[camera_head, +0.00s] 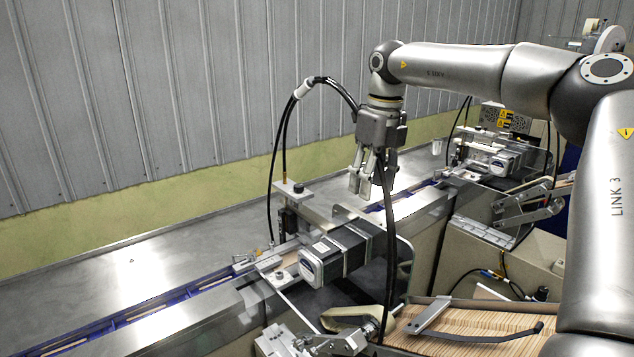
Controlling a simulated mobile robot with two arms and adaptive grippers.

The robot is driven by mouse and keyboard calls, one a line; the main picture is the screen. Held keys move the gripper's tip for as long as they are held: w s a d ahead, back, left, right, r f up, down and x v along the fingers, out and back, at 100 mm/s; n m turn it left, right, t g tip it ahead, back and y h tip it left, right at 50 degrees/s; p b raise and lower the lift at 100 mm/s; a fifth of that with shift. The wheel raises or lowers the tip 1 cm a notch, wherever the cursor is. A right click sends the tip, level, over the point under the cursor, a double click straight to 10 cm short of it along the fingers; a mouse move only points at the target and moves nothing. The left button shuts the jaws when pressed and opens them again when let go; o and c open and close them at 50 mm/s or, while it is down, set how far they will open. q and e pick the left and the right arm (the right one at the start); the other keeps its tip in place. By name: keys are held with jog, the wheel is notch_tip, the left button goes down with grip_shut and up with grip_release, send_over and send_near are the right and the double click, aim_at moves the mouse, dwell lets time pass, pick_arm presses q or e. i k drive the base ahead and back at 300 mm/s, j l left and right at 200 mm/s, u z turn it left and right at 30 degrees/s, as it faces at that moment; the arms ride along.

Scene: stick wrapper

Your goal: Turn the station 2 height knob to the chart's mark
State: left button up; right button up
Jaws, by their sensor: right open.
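My right gripper (361,187) hangs fingers down above the machine, open, with nothing between the fingers. A near station has a bracket (295,190) with a small dark knob (299,187) on top, to the left of my right gripper and apart from it. Another small knob (279,275) sits on a plate lower down, beside the motor. I cannot tell which knob is the station 2 height knob, and no mark or chart can be read. My left gripper is not in view.
A dark motor (343,255) sits below the gripper. Black cables loop beside it and hang in front. A blue-edged conveyor (140,312) runs diagonally past a bare metal table (130,262). Wooden sticks (480,325) lie front right. A second station (490,160) stands behind.

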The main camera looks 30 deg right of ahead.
aim_at(299, 188)
jog(key=i, duration=1)
